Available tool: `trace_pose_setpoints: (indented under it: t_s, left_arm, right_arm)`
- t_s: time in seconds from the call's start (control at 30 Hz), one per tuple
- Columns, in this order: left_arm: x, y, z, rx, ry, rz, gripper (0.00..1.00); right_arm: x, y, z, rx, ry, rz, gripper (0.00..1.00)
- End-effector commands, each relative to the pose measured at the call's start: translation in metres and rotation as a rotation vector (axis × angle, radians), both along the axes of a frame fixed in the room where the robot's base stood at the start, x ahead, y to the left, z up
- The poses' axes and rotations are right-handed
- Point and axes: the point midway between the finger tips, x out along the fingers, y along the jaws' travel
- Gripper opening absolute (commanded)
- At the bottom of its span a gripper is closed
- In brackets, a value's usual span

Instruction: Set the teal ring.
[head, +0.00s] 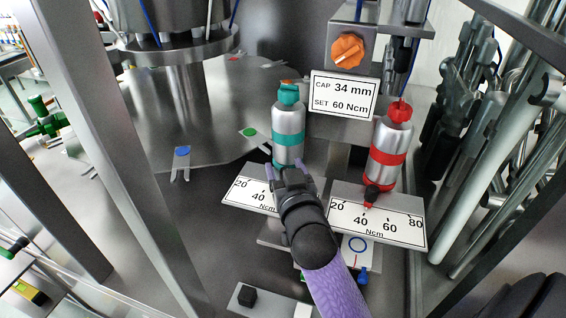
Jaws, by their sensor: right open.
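A silver canister (289,122) stands upright left of the sign, with a teal cap (288,94) and a teal ring (288,139) around its body. A white scale plate (250,192) lies below it; 20 and 40 Ncm show, and my arm hides the rest. My right gripper (288,170) is open at the canister's lower end, below the teal ring. I cannot tell whether its fingers touch the canister. The canister's base and any pointer there are hidden. The sign (343,95) reads "CAP 34 mm, SET 60 Ncm". My left gripper is not in view.
A red-capped canister (387,145) with a red ring stands close on the right above its own scale (376,219); its red pointer sits near 40. An orange knob (347,50) is above the sign. A frame post (120,140) stands on the left, silver tubes (490,150) on the right.

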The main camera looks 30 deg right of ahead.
Motion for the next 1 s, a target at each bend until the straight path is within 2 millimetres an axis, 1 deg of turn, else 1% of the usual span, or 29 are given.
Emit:
trace_pose_setpoints:
  t_s: [0.07, 0.17, 0.2, 0.27, 0.3, 0.4, 1.0]
  left_arm:
    - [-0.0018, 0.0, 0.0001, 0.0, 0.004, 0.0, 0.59]
    - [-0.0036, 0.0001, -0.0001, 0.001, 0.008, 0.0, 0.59]
    - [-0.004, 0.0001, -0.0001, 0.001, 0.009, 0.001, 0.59]
    - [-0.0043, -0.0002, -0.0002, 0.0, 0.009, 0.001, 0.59]
    - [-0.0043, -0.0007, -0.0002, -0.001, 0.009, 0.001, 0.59]
    - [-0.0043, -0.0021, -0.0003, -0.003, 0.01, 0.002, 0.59]
    - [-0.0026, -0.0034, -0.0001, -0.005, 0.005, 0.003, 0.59]
  right_arm:
    - [0.0, 0.0, 0.0001, 0.0, 0.0, 0.0, 0.67]
    - [0.0001, 0.0001, 0.0001, 0.0, 0.0, 0.0, 0.48]
    - [0.0001, 0.0001, 0.0001, 0.0, 0.0, 0.0, 0.4]
    - [0.0001, 0.0001, 0.0002, 0.0, 0.0, 0.0, 0.27]
    - [0.0001, 0.0001, 0.0002, 0.0, 0.0, 0.0, 0.19]
    - [0.0001, 0.0001, 0.0001, 0.0, 0.0, 0.0, 0.0]
    - [0.0001, 0.0, 0.0002, 0.0, -0.001, 0.0, 0.0]
